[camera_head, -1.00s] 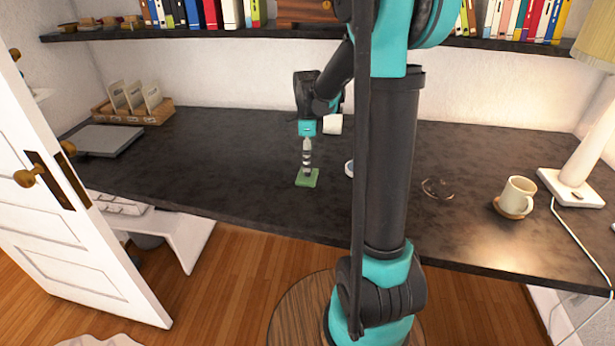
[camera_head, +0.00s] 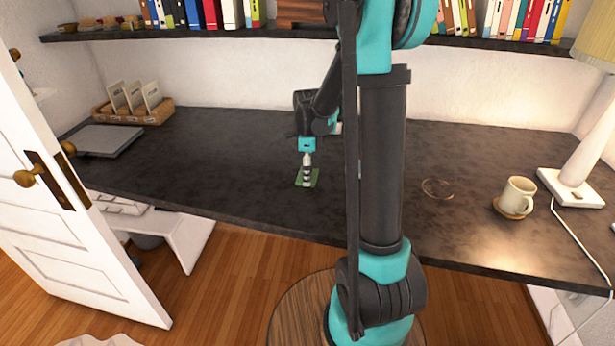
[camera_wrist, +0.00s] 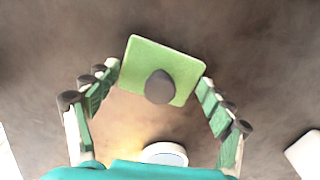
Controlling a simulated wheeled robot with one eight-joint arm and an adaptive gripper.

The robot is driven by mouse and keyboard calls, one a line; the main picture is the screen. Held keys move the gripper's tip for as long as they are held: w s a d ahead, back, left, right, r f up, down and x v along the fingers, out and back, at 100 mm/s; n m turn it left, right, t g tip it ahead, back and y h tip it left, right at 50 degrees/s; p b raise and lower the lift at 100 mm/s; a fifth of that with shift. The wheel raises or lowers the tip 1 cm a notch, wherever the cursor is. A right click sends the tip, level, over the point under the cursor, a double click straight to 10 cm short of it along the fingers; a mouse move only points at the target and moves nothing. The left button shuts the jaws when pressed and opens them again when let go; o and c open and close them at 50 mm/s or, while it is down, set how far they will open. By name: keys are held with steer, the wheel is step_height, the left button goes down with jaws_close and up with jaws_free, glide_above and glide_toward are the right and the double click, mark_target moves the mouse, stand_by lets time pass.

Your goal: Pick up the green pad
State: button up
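The green pad (camera_head: 314,180) lies flat on the dark desktop, left of my arm. In the wrist view the green pad (camera_wrist: 142,62) is a tilted, rounded rectangle with a dark oval spot on it; I cannot tell what the spot is. My gripper (camera_head: 307,179) points down at the pad and partly covers it in the head view. In the wrist view my gripper (camera_wrist: 160,78) is open, its green-lined fingers spread wide on both sides of the pad's near part. Nothing is held. I cannot tell whether the fingertips touch the pad.
A pale round thing (camera_wrist: 165,153) lies between the fingers in the wrist view. A cup (camera_head: 518,195) and a lamp (camera_head: 580,165) stand at the right. A grey flat slab (camera_head: 104,140) and a divided tray (camera_head: 150,117) are at the left. The desk (camera_head: 220,170) around the pad is clear.

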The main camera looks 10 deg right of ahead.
steer(key=c, duration=0.3)
step_height(320, 180, up, 20)
stand_by(0.6)
